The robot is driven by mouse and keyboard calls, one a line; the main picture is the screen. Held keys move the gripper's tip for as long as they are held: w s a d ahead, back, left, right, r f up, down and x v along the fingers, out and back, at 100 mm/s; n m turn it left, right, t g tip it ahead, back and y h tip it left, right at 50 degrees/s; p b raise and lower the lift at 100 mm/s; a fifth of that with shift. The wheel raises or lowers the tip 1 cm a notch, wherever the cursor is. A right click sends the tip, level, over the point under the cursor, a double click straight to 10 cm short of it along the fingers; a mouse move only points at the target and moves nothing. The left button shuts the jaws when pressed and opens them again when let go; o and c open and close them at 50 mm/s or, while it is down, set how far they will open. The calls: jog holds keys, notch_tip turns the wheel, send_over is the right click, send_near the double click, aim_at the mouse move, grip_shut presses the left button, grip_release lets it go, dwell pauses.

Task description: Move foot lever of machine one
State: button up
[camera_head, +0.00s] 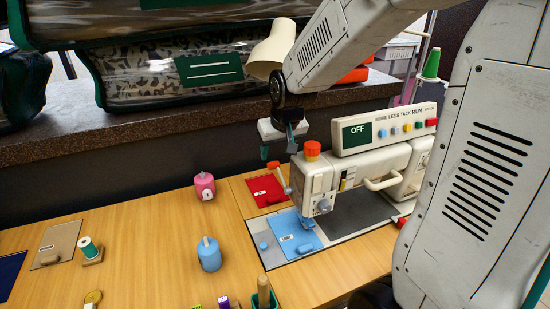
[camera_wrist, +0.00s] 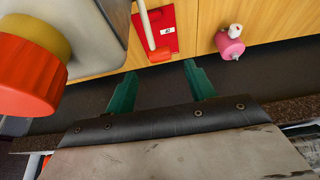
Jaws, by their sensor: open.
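The white sewing machine (camera_head: 375,168) stands at the right of the table, with an orange-red knob (camera_head: 312,150) on top of its head. A thin lever with a red end (camera_head: 280,175) sticks out at the left of that head; I take it to be the foot lever. In the wrist view the lever (camera_wrist: 147,22) is a pale rod beyond my fingers, with its red end over a red cloth. My gripper (camera_head: 279,146) is open and empty, just above and left of the machine head. In the wrist view its green fingertips (camera_wrist: 158,77) are apart, with nothing between them.
The knob (camera_wrist: 28,75) looms close at the left of the wrist view. The display (camera_head: 357,135) reads OFF. Red cloth (camera_head: 267,190) and blue cloth (camera_head: 296,235) lie by the machine. A dark ledge (camera_head: 150,125) runs behind.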

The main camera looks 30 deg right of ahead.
jog(key=shift+s+r, duration=0.25)
jog(key=shift+r, duration=0.35)
jog(key=shift+f, duration=0.2)
jog(key=c, duration=0.7)
jog(key=w, duration=0.1)
jog(key=w+r, duration=0.1)
jog(key=w, duration=0.1)
jog(key=shift+w+d+r+g, duration=0.15)
jog(key=shift+w+g, duration=0.1)
jog(key=shift+g, duration=0.15)
grip_shut()
jog(key=shift+w+r+g, duration=0.15)
jog(key=shift+r+g, duration=0.75)
jog(key=shift+g, duration=0.1)
notch_tip(320, 180, down, 10)
jog(key=w, duration=0.1)
jog(key=shift+w+r, duration=0.2)
jog(key=shift+r, duration=0.05)
jog(key=shift+d, duration=0.1)
